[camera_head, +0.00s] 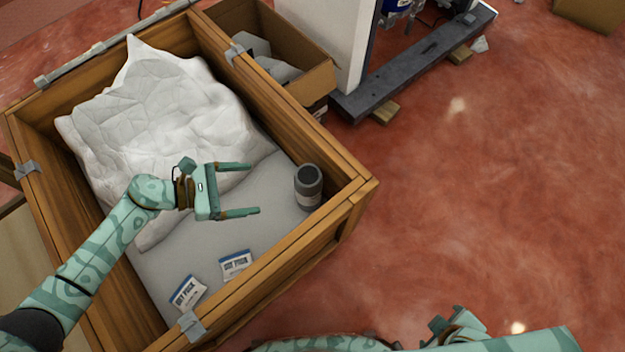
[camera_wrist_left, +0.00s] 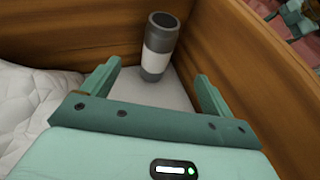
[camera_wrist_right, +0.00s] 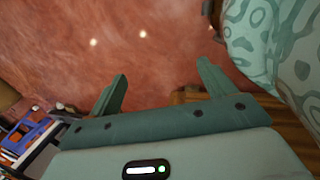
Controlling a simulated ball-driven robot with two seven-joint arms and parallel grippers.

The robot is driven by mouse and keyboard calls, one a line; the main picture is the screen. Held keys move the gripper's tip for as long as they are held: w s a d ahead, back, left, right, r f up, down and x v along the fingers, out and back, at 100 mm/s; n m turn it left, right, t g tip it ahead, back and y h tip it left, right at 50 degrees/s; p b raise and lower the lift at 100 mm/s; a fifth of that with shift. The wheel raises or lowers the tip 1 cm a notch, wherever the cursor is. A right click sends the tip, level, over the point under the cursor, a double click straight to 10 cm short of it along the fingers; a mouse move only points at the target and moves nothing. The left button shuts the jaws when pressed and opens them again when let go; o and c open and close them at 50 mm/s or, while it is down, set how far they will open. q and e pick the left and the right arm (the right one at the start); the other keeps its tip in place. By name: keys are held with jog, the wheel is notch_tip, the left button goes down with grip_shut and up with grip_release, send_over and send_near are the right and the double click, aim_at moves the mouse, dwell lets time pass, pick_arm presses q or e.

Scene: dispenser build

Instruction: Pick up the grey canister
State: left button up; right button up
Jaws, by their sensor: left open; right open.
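The grey canister (camera_head: 309,187) stands upright in the right corner of the wooden crate, dark grey with a light band. In the left wrist view the canister (camera_wrist_left: 159,47) stands ahead, between the lines of the two fingers and beyond their tips. My left gripper (camera_head: 254,189) is open and empty, left of the canister, with its fingers pointing toward it and a gap between. It also shows in the left wrist view (camera_wrist_left: 158,85). My right gripper (camera_wrist_right: 160,80) is open and empty over the red floor; in the head view only parts of the right arm show at the bottom.
The wooden crate (camera_head: 284,236) has raised walls close to the canister on two sides. A crumpled white sheet (camera_head: 160,110) fills its far left part. Two small labelled packets (camera_head: 236,264) lie on its grey floor. A cardboard box (camera_head: 309,82) stands behind the crate.

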aim_at(303, 182)
pick_arm(q)
jog(key=b+x, duration=0.4)
jog(key=x, duration=1)
jog(key=shift+b, duration=0.4)
jog(key=shift+d, duration=0.2)
jog(key=shift+r, duration=0.1)
pick_arm(e)
jog(key=w+a+r+m+t+y, duration=0.1)
jog(key=w+a+r+t+y, duration=0.1)
jog(key=w+a, duration=0.4)
jog(key=shift+w+a+r+m+t+y, duration=0.15)
jog(key=shift+w+r+m+t+y, duration=0.2)
jog(key=shift+t, duration=0.25)
pick_arm(q)
jog(key=shift+w, duration=0.1)
grip_shut()
pick_arm(e)
jog(key=shift+f, duration=0.1)
